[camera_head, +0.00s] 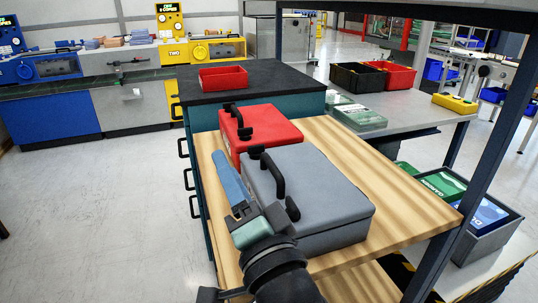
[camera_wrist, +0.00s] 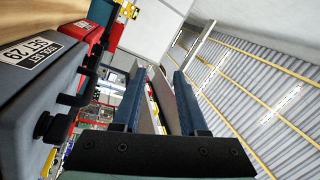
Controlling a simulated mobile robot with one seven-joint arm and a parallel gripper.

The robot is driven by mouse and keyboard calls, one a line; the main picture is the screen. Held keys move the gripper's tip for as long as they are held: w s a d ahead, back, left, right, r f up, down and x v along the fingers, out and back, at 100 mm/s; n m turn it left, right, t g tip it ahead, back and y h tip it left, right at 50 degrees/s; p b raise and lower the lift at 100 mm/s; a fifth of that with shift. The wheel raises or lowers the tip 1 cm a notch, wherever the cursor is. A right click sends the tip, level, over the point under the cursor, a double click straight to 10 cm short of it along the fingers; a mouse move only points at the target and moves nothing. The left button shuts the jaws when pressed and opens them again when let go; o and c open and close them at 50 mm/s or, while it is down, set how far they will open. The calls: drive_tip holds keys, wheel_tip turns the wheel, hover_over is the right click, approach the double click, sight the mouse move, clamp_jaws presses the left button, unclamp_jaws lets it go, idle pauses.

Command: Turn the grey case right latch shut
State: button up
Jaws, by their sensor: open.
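The grey case (camera_head: 325,195) lies flat and closed on the wooden bench top, with a black handle (camera_head: 272,172) on its left side. A dark latch (camera_head: 292,208) shows at the near end of that side, close to my wrist; another (camera_head: 257,152) is at the far end. I cannot tell how far either is turned. In the wrist view the grey case (camera_wrist: 35,90) is at the left edge, with a dark latch knob (camera_wrist: 46,127). My gripper (camera_head: 222,160) is beside the case's left side, apart from the latches. In the wrist view its blue fingers (camera_wrist: 160,76) are spread and empty.
A red case (camera_head: 275,128) lies behind the grey one. A red bin (camera_head: 222,78) stands on the dark cabinet top beyond. A dark frame post (camera_head: 480,150) rises at the right. The floor left of the bench is clear.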

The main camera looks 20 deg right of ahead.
drive_tip(key=d+f+m+g+p, duration=0.2)
drive_tip(key=d+m+p, duration=0.1)
drive_tip(key=m+p, duration=0.25)
drive_tip(key=m+h+p, duration=0.2)
drive_tip(key=m+p, duration=1.1)
drive_tip(key=m, duration=0.6)
approach(297, 215)
drive_tip(key=w, duration=0.8)
drive_tip(key=w+p, duration=0.1)
drive_tip(key=w, duration=0.3)
drive_tip(key=shift+w+a+r, duration=0.1)
drive_tip(key=shift+a+r, duration=0.15)
clamp_jaws()
